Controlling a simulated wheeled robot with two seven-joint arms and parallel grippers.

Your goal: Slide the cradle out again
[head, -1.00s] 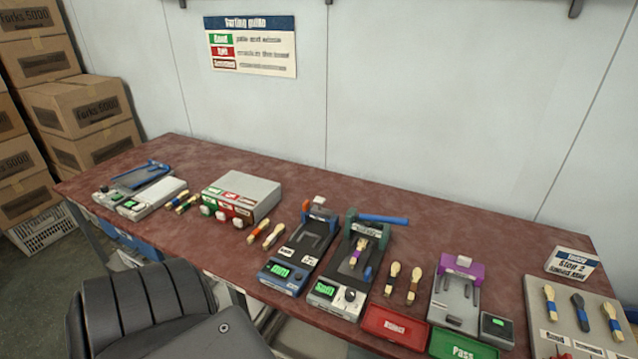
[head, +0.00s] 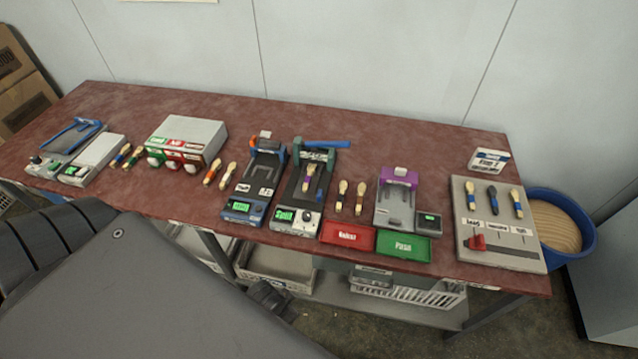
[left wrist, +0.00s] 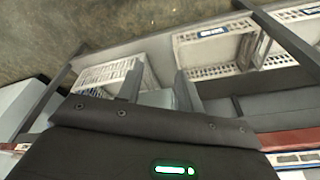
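The task does not say which cradle. In the head view, a dark green press (head: 312,185) with a blue lever (head: 322,144) holds a spoon with a purple band (head: 310,180) on its dark bed. Left of it stands a blue-framed press (head: 254,180) with an empty grey bed. Further right is a purple-topped press (head: 396,198) with a grey bed and no spoon on it. I cannot tell how far any cradle is slid in.
Loose spoons (head: 350,197) lie between the presses. A red tray (head: 347,236) and a green tray (head: 404,246) sit at the table's front edge. A grey board with spoons (head: 494,222) is at the right. The table's back strip is clear. Crates (left wrist: 215,48) fill the shelf below.

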